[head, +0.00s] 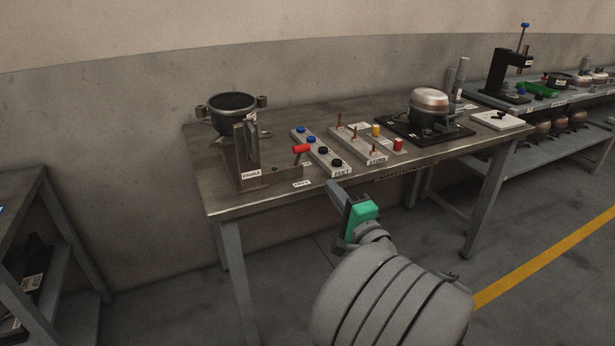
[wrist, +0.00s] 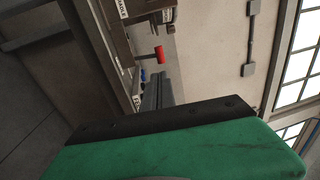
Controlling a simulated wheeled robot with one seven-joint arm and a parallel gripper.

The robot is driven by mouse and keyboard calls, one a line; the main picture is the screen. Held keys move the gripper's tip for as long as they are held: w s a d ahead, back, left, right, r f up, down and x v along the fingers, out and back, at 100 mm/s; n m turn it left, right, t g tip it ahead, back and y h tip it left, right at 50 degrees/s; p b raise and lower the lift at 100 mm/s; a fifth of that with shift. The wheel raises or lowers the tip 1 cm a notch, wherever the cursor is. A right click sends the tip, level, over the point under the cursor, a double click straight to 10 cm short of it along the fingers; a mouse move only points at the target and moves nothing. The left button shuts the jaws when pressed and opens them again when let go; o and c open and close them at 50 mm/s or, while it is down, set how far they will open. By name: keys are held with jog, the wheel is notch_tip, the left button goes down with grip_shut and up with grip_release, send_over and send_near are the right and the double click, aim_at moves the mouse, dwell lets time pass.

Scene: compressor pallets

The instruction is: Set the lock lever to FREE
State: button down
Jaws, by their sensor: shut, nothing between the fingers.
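The lock lever has a red handle (head: 302,149) on a thin metal stem, tilted, at the right end of the cradle's base plate. The cradle (head: 247,152) is a brown-grey metal stand with a label on its front. A small white label (head: 301,184), too small to read surely, lies in front of the lever. My gripper (head: 333,187) is shut and empty, in front of the table edge, to the right of and nearer than the lever. In the wrist view the red handle (wrist: 160,54) shows just beyond my gripper's fingertips (wrist: 156,80), apart from them.
A dark pot (head: 232,112) stands behind the cradle. A strip with blue and black knobs (head: 322,153), a pin rack (head: 358,145) and a compressor (head: 430,105) on a black tray stand to the right. The table's front edge (head: 400,169) lies close to my gripper.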

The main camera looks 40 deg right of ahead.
aim_at(303, 150)
jog(key=x, duration=0.7)
jog(key=p+x, duration=0.1)
jog(key=x, duration=0.5)
jog(key=shift+w+a, duration=0.1)
jog(key=shift+w, duration=0.35)
jog(key=shift+r, duration=0.15)
